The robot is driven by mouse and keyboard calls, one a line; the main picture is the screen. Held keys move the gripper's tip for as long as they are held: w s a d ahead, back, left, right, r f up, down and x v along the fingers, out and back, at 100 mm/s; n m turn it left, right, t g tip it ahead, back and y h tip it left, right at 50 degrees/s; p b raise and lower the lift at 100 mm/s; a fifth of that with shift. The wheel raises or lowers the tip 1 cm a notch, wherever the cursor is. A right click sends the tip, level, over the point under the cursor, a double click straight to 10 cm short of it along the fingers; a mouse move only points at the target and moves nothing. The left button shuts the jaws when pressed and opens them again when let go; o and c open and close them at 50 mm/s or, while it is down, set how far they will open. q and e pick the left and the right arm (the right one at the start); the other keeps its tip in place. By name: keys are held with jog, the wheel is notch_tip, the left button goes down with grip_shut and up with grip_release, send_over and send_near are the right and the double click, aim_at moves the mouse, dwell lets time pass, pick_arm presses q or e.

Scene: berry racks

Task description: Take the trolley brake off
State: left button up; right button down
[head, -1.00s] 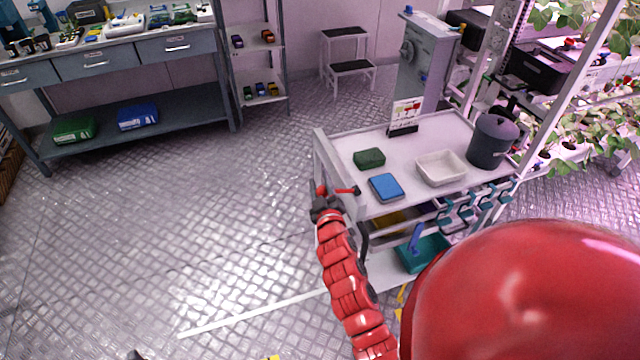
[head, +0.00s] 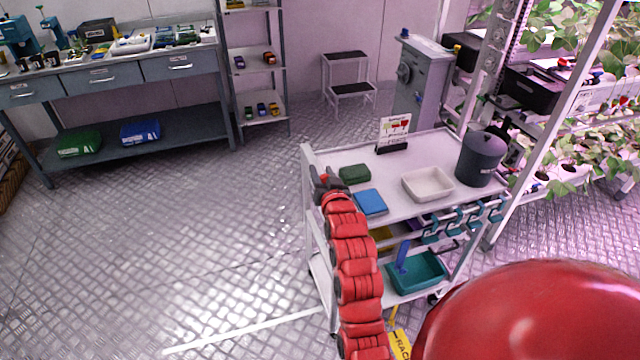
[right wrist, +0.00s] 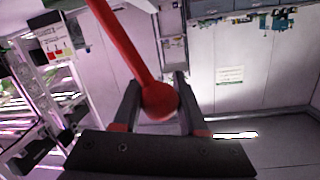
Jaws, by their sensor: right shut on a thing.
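The white trolley (head: 308,190) stands in the middle right of the head view. Its brake lever (right wrist: 122,45) is a red rod ending in a red ball, seen close up in the right wrist view. My right gripper (right wrist: 160,105) is shut on the ball end, one dark finger on each side. In the head view, my right gripper (head: 325,186) is at the trolley's left end, near the top. Only a small red part of the lever shows there; the rest is hidden by my gripper and arm. My left gripper is not in view.
On the trolley top are a green box (head: 354,174), a blue box (head: 370,203), a white tray (head: 408,192), a sign (head: 394,129) and a dark bucket (head: 481,158). A teal bin (head: 418,284) is on its lower shelf. The floor to the left is clear.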

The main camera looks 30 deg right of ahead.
jog(key=shift+s+d+r+m+y+b, duration=0.1)
jog(key=shift+s+d+m+y+b, duration=0.15)
jog(key=shift+d+m+b, duration=0.55)
jog(key=shift+s+d+r+m+y+b, duration=0.2)
jog(key=shift+d+m+b, duration=0.3)
jog(key=shift+d+m, duration=0.45)
jog(key=shift+f, duration=0.1)
jog(key=shift+c, duration=2.2)
grip_release()
jog(key=p+v, duration=1.2)
jog(key=v, duration=0.5)
jog(key=shift+s+p, duration=0.2)
jog(key=shift+p, duration=0.2)
